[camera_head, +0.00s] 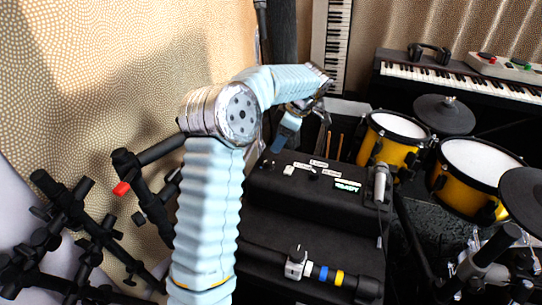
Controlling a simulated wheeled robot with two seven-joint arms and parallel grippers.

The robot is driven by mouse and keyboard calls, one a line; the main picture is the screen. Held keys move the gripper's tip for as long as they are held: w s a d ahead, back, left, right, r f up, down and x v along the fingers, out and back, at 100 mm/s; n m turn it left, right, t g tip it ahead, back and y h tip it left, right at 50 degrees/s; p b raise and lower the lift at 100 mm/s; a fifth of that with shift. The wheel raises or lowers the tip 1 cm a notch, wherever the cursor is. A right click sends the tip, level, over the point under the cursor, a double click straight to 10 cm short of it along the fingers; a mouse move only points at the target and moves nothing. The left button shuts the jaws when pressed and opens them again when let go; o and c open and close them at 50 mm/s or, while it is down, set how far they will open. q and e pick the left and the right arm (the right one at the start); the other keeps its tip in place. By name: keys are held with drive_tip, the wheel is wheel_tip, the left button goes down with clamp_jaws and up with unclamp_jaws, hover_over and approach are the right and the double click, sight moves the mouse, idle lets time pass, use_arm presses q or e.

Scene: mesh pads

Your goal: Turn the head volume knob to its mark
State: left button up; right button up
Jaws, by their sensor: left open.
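A dark module (265,185) stands in the middle of the head view. Its sloped top carries small white labels, a green-lit display (348,186), a pale knob (288,170) and a darker knob (313,174). The lettering and marks are too small to read, so I cannot tell which is the head volume knob. My left gripper (299,145) is open. It appears just above and behind the module's back edge, with its fingers pointing down, apart from the knobs in the picture. My right gripper does not show.
Yellow drums (390,138) and a dark cymbal pad (444,114) stand to the right. A microphone (380,182) is at the module's right edge. A keyboard (450,75) is behind. Black stand tubes (70,225) fill the lower left. A bar with a clamp (298,262) lies in front.

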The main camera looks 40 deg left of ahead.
sight(267, 160)
use_arm(q)
drive_tip(key=x, duration=0.9)
drive_tip(key=shift+c, duration=0.2)
